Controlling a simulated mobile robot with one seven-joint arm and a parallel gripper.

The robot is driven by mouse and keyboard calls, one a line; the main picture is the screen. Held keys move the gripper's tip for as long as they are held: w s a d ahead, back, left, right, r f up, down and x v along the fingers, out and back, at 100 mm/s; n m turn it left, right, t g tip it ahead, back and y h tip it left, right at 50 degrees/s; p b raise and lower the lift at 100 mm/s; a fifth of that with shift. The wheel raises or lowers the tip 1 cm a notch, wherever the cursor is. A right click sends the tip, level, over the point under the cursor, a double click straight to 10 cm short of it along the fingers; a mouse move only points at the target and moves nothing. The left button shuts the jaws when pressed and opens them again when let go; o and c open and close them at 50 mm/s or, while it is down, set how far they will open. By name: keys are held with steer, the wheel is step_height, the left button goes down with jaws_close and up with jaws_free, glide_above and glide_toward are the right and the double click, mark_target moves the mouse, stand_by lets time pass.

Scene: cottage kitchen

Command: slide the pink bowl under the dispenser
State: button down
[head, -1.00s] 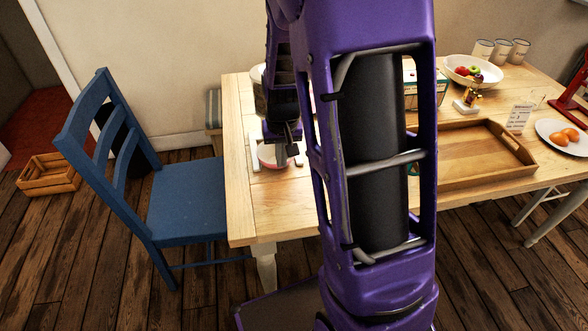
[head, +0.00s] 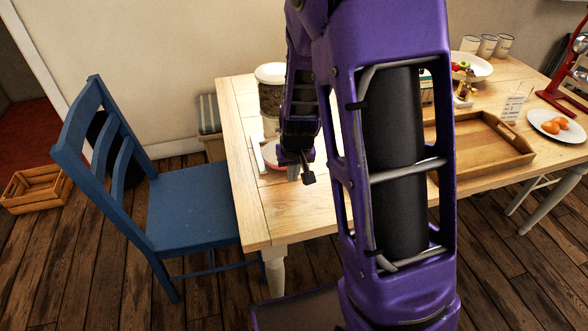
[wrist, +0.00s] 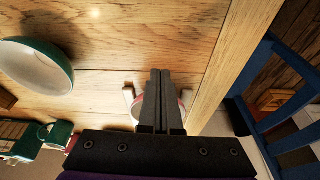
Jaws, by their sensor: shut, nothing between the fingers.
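The pink bowl (head: 269,154) stands on the table near its left end, partly hidden by my arm in the head view. In the wrist view its pink rim (wrist: 141,106) shows on both sides of my fingers. The dispenser (head: 270,97), a jar with a pale lid, stands behind the bowl, partly hidden by my arm. My gripper (head: 294,176) points down at the bowl's near side; in the wrist view its fingers (wrist: 160,72) are together and empty, overlapping the bowl. I cannot tell whether they touch it.
White strips (head: 257,152) lie beside the bowl. A blue chair (head: 190,205) stands at the table's left end. A green bowl (wrist: 36,66) shows in the wrist view.

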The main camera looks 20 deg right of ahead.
steer(key=x, duration=0.4)
steer(key=shift+f+b, duration=0.2)
steer(key=shift+b, duration=0.2)
steer(key=w, duration=0.3)
steer(key=shift+d+f, duration=0.1)
steer(key=shift+w, duration=0.55)
steer(key=shift+w+d, duration=0.1)
steer(key=shift+w, duration=1.1)
steer(key=shift+s, duration=0.1)
steer(key=shift+s, duration=0.1)
